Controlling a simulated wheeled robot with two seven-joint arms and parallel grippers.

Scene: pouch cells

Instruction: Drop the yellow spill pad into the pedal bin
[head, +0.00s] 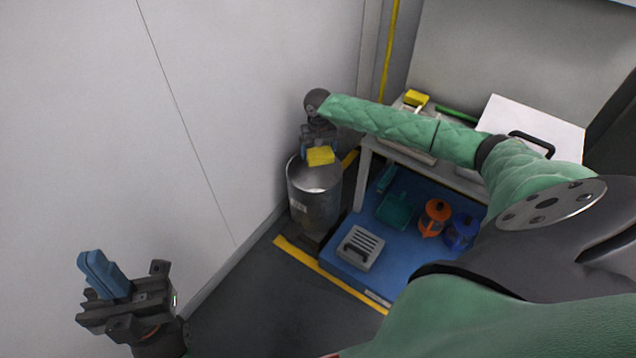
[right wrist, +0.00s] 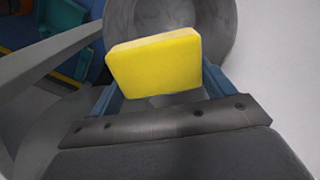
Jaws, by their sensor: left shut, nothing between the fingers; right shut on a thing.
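The yellow spill pad (head: 320,156) is held in my right gripper (head: 319,150), above the opening of the pedal bin (head: 314,205). The bin is a grey metal cylinder, open at the top, standing against the wall. In the right wrist view the pad (right wrist: 155,62) sits between the blue fingers, and the bin's round inside (right wrist: 218,22) shows behind it. My left gripper (head: 100,272) is at the lower left with its blue fingers shut and empty, far from the bin.
A white table (head: 366,180) stands right of the bin, with another yellow block (head: 416,98) on it. Below, a blue mat (head: 390,262) holds a grey slotted box (head: 360,248), an orange container (head: 434,217), a blue container (head: 462,231) and a teal dustpan (head: 394,208). Floor in front is clear.

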